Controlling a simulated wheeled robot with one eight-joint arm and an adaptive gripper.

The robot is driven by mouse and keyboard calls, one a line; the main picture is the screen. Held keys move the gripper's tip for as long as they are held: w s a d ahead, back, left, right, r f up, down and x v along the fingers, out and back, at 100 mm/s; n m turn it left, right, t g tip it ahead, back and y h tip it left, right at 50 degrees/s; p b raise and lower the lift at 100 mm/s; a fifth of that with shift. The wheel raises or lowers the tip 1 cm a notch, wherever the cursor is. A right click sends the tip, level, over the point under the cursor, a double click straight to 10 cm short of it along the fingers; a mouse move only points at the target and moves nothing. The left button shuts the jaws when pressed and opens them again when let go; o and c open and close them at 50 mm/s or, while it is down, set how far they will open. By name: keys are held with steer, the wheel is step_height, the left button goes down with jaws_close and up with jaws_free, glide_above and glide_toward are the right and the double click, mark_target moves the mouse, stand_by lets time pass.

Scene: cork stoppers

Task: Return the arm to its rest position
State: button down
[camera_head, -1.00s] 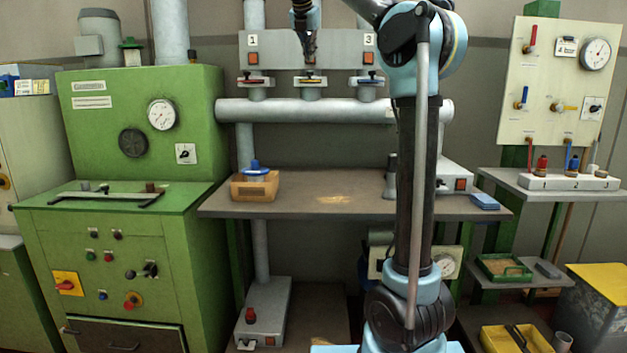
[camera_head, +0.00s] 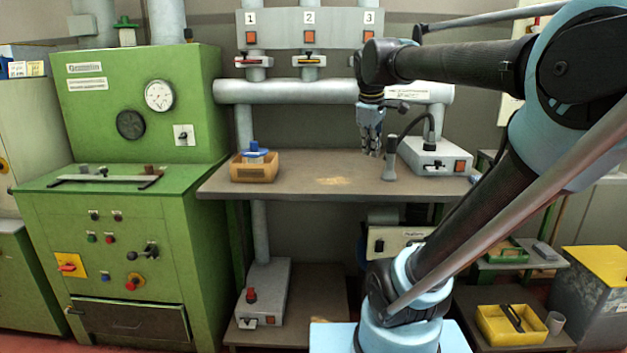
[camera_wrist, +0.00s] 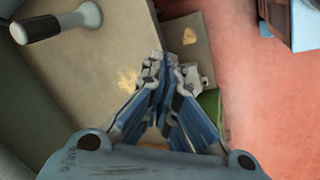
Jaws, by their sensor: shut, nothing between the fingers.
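My gripper (camera_head: 371,148) hangs fingers down above the right half of the workbench (camera_head: 300,188) in the head view. Its fingers are shut with nothing between them. It is close to the grey cylindrical handpiece (camera_head: 389,165), and I cannot tell whether they touch. In the wrist view the shut fingertips (camera_wrist: 165,65) point at the bench top (camera_wrist: 110,45), with the handpiece (camera_wrist: 55,25) at upper left. My arm folds out to the right and crosses the right side of the head view.
A wooden box (camera_head: 254,170) with a blue-topped item stands on the bench's left. A grey control unit (camera_head: 436,158) with a cable sits at its right. A green machine (camera_head: 130,200) stands left. Pipes with valves (camera_head: 310,62) run behind. The bench middle is clear.

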steer(key=s+d+f+m, duration=0.1)
steer(key=s+f+m, duration=0.4)
steer(key=s+f, duration=0.4)
steer(key=s+d+f+m+g+y, duration=0.1)
steer(key=s+f+m, duration=0.4)
steer(key=f, duration=1.1)
steer(key=s, duration=0.3)
steer(key=shift+s+d+f+m+g, duration=0.15)
steer(key=shift+s+f+m+g, duration=0.15)
steer(key=shift+s+m, duration=0.1)
steer(key=shift+w+f, duration=0.2)
steer(key=shift+w, duration=0.3)
steer(key=shift+d, duration=0.1)
